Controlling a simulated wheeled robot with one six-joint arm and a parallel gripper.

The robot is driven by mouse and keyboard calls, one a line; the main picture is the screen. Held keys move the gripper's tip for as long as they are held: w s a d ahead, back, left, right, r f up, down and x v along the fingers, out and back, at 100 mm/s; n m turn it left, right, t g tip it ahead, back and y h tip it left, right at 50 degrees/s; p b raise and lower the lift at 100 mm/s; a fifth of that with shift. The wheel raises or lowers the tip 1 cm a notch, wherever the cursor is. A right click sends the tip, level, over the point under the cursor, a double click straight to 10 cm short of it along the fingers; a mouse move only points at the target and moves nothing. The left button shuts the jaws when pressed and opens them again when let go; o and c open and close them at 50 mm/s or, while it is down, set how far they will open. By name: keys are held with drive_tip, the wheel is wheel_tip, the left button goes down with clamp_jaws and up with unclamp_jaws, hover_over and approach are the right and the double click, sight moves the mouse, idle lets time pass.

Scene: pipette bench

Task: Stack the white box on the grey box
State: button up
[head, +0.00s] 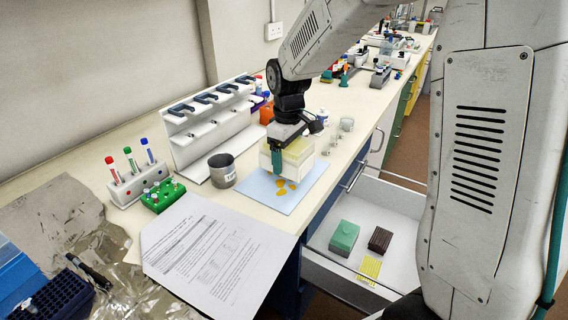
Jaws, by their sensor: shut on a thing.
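The white box (300,162), cream-white with a yellowish top, is at the pale blue mat (310,190) near the bench's front edge. My gripper (277,160) points down at its left side, with one teal finger in front of the box. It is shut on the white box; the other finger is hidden. I cannot tell whether the box touches the mat. No plainly grey box shows on the bench. A dark grey-brown ribbed box (380,240) lies in the open drawer (400,196), beside a green box (344,236).
Orange-yellow pieces (283,187) lie on the mat. A grey cup (222,170) stands left of it, before a white pipette rack (208,125). Small clear vessels (335,136) stand to the right. Printed paper (215,255) and a tube rack (140,184) are nearer. A yellow label (370,267) lies in the drawer.

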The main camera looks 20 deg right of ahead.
drive_tip(key=shift+w+a+f, duration=0.1)
drive_tip(key=shift+w+a, duration=0.05)
drive_tip(key=shift+w, duration=0.5)
drive_tip(key=shift+f, duration=1.7)
drive_tip(key=shift+f, duration=0.2)
drive_tip(key=o, duration=1)
drive_tip(key=shift+o, duration=0.2)
